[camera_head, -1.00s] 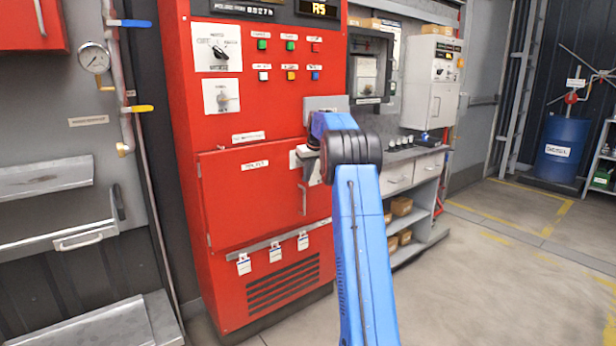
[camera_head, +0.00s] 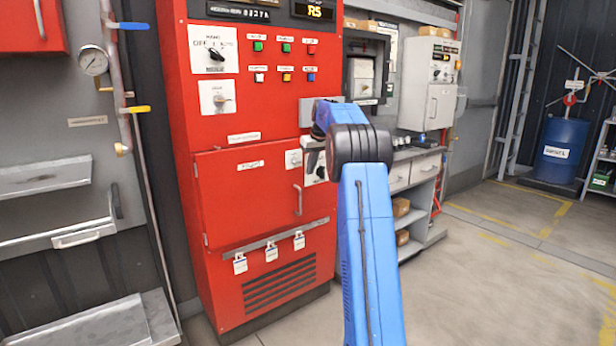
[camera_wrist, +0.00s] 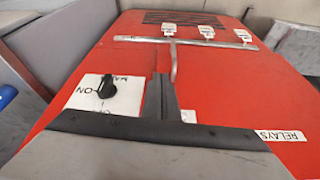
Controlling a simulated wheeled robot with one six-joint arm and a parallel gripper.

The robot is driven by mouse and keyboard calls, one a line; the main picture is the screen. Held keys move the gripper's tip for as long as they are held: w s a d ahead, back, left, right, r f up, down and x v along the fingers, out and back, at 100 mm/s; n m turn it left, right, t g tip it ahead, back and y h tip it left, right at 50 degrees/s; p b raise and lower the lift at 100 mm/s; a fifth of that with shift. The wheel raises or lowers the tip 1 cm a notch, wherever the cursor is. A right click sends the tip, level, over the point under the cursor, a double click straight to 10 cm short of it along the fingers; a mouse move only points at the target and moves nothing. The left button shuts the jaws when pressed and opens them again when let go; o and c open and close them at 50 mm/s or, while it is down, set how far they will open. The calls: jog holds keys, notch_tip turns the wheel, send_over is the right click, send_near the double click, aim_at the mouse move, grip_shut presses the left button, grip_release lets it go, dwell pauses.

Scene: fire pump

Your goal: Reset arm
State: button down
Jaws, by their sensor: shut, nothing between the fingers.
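My gripper (camera_wrist: 160,97) shows in the wrist view as two dark fingers closed together, with nothing between them. It is in front of the red cabinet (camera_wrist: 225,90), beside a black rotary knob on a white plate (camera_wrist: 98,92) marked ON. It appears apart from the knob. In the head view my blue arm (camera_head: 365,250) reaches up toward the red cabinet (camera_head: 225,185). The fingers there are mostly hidden behind the arm's dark joint. The white switch plate (camera_head: 315,163) shows partly at the joint's left.
The cabinet door has a metal handle (camera_head: 298,200) and a rail with several white tags (camera_head: 271,251) below. Metal shelves (camera_head: 95,330) stand at the left. A grey workbench (camera_head: 412,180) is behind the arm. The floor (camera_head: 500,270) at the right is clear.

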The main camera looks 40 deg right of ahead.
jog(key=shift+v, duration=2.25)
jog(key=shift+s+d, duration=0.15)
jog(key=shift+d, duration=0.05)
jog(key=s+a+r, duration=0.2)
jog(key=s+a, duration=0.9)
jog(key=a, duration=0.4)
jog(key=s+a+r, duration=0.2)
jog(key=s+a, duration=0.9)
jog(key=a, duration=0.3)
jog(key=s+a+f, duration=0.4)
jog(key=s+f, duration=0.2)
jog(key=s, duration=0.4)
jog(key=s+a+f, duration=0.5)
jog(key=s+f, duration=0.1)
jog(key=s, duration=0.5)
jog(key=s+a+f+n, duration=0.1)
jog(key=s+a+f, duration=0.4)
jog(key=s, duration=0.5)
notch_tip(320, 180, down, 2)
jog(key=shift+s+f+t, duration=0.1)
jog(key=shift+s+t, duration=0.2)
jog(key=shift+s, duration=0.05)
